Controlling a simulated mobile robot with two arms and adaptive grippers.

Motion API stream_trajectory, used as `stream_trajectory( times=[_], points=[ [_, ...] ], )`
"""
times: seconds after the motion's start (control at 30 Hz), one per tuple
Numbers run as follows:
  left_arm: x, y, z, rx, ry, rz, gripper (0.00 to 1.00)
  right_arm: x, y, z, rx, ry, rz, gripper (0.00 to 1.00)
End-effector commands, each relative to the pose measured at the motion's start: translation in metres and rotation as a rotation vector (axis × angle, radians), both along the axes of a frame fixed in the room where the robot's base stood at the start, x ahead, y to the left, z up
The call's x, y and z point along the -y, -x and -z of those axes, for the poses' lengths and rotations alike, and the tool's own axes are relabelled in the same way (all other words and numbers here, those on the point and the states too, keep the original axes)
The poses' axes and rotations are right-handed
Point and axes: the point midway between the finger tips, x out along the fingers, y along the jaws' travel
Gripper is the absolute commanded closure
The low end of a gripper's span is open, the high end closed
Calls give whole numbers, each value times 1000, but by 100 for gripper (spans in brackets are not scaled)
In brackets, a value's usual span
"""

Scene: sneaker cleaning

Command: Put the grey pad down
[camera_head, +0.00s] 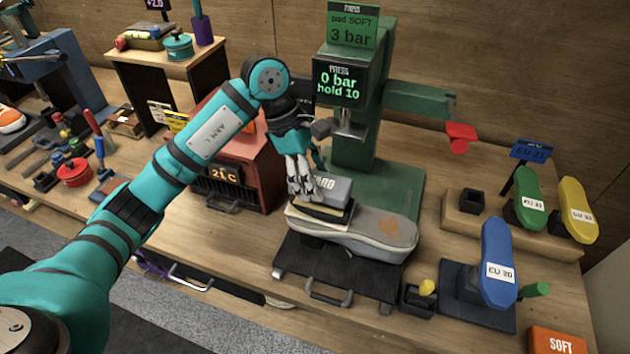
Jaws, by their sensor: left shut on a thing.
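The grey pad (337,187), its lettering partly hidden and ending in "ARD", is in my left gripper (303,192), which is shut on it from its left side. The pad is at the top of a stack with a dark layer and a pale yellowish layer (300,218) under it. I cannot tell whether the pad touches the dark layer. The stack is over the left part of a grey shoe (365,228) with a brown stain. My fingers hide the pad's left end. My right gripper is not in view.
The shoe lies on a black ribbed tray (335,277) with handles. A green press (355,150) stands behind, its screen reading "0 bar hold 10". Blue (498,262), green (529,197) and yellow (577,208) shoe forms stand at right. An orange "SOFT" block (556,342) is at front right.

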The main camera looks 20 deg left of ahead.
Motion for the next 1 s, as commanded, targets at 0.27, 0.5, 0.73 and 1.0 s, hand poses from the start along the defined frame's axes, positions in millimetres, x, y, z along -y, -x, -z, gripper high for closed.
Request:
stream_trajectory(
  times=[0.27,0.5,0.73,1.0],
  points=[
    [1,1,28,-2,0,1,80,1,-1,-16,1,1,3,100],
    [1,1,29,-1,-1,0,80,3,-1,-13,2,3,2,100],
    [1,1,30,-2,-1,1,23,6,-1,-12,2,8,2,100],
    [1,1,30,-2,-1,1,19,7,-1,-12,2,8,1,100]
  ],
)
